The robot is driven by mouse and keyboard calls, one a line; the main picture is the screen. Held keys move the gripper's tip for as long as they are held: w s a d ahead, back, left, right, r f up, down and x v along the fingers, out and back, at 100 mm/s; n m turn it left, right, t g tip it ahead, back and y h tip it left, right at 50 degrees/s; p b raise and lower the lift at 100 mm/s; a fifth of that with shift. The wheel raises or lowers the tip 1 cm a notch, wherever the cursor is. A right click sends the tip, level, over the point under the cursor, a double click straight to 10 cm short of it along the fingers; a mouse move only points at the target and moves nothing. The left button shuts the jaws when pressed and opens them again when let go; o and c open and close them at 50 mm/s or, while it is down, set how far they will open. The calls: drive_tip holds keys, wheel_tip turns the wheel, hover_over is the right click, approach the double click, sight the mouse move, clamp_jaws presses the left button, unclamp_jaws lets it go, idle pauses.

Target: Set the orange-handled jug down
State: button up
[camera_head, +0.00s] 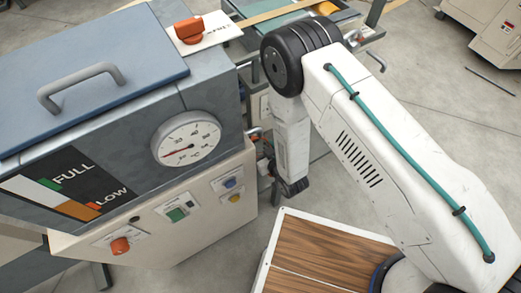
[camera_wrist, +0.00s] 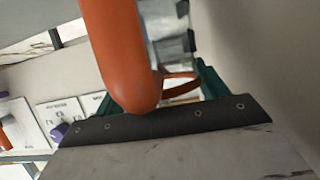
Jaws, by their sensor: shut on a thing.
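The orange handle of the jug (camera_wrist: 122,55) fills the upper middle of the wrist view, close to the camera, and runs down to a rounded end. My gripper (camera_wrist: 160,92) shows there as dark green parts on both sides of the handle, behind a dark strip with screws. It is shut on the handle. The fingertips are largely covered by the handle and the strip. The jug's body cannot be made out. In the head view my arm reaches down beside the machine's right side, and jug and gripper cannot be clearly seen.
A grey machine with a blue lid (camera_head: 90,75), a round gauge (camera_head: 186,139) and a button panel (camera_head: 180,208) stands at left in the head view. An orange knob (camera_head: 188,30) sits behind the lid. Grey floor (camera_head: 460,110) is open at right. A labelled panel (camera_wrist: 60,115) shows in the wrist view.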

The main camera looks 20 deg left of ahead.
drive_tip(key=shift+f, duration=0.55)
drive_tip(key=o, duration=1.3)
drive_tip(key=shift+f, duration=0.1)
drive_tip(key=v, duration=1.2)
